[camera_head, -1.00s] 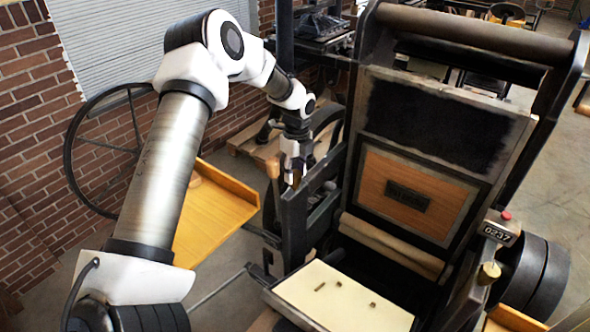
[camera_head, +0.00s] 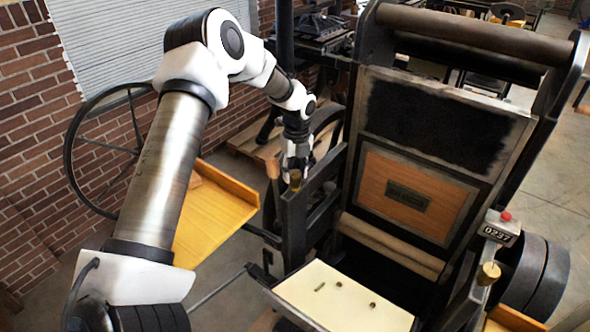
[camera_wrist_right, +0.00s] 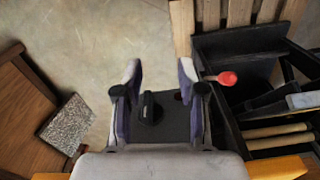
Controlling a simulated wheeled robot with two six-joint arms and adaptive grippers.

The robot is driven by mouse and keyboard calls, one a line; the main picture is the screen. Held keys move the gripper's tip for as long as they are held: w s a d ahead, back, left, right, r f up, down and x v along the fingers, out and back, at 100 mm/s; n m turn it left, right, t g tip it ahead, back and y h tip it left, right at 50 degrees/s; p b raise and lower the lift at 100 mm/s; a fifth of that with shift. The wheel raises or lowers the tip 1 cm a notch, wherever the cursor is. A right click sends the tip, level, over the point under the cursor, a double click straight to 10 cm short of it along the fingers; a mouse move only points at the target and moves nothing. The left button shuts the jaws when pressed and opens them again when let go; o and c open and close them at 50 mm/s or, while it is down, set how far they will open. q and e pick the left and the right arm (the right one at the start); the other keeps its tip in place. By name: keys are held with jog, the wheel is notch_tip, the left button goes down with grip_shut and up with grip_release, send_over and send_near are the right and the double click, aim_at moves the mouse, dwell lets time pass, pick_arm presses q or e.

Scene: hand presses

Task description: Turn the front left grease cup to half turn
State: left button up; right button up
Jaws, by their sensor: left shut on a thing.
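My left gripper (camera_head: 294,170) is at the top of the dark upright on the press's left side, pointing down. It is shut on a small brass grease cup (camera_head: 295,183), which shows just below the fingertips. The fingers hide part of the cup, so any mark of its turn cannot be read. In the right wrist view my right gripper (camera_wrist_right: 159,80) is open, with its two fingers well apart and nothing visibly held between them.
The press's tilted frame (camera_head: 432,150) stands right of my left gripper. A pale bed (camera_head: 345,305) with small pieces lies in front. A wooden handle (camera_head: 273,168) rises just left of the gripper. A red knob (camera_wrist_right: 227,78) shows in the right wrist view.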

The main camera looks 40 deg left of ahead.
pick_arm(q)
jog(key=shift+s+f, duration=0.15)
jog(key=shift+f, duration=0.05)
jog(key=o, duration=1.1)
jog(key=shift+o, duration=0.2)
jog(key=shift+d+r, duration=0.1)
jog(key=shift+r, duration=0.1)
